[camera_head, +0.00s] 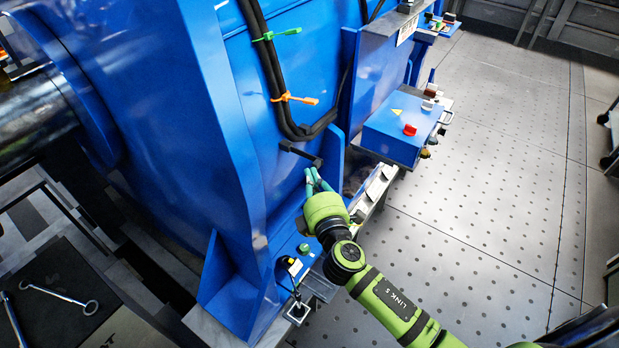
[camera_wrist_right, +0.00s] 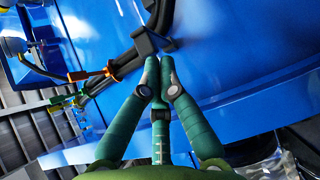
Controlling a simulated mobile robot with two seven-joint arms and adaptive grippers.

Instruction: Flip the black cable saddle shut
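The black cable saddle (camera_head: 300,154) is on the blue motor housing (camera_head: 285,90), below the bend of the black cables (camera_head: 290,125). Its bar sticks out from the housing wall. In the right wrist view the saddle (camera_wrist_right: 146,41) shows just past my fingertips, beside the cables. My right gripper (camera_head: 314,174) is just below the saddle's outer end, its fingers pointing up at it. In the right wrist view the fingertips (camera_wrist_right: 159,64) are close together with nothing between them. I cannot tell whether they touch the saddle. My left gripper is not in view.
A green tie (camera_head: 277,34) and an orange tie (camera_head: 295,98) are around the cables. A blue control box (camera_head: 400,128) with a red knob juts out to the right of my right gripper. A blue rib (camera_head: 332,155) stands close beside it. The perforated floor (camera_head: 490,190) is clear.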

